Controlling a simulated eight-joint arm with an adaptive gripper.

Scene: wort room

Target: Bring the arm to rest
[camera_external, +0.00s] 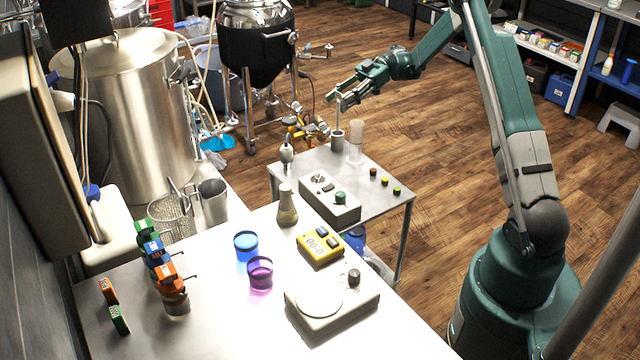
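My gripper (338,99) is at the upper middle, above the small metal side table (318,166). Its two fingers point to the left and show a gap between them, so it looks open. A thin upright rod (337,118) stands in a small grey metal cup (337,143) on that table. The rod's top end appears in or near the gap between the fingertips. I cannot tell whether the fingers touch it. My arm reaches in from the right.
A clear glass cylinder (355,142) stands close to the cup. A grey device (330,199) is also on the side table. The white bench (217,312) in front holds a flask (287,205), blue (246,246) and purple (260,273) beakers and a yellow timer (320,245). Open wooden floor (440,130) lies to the right.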

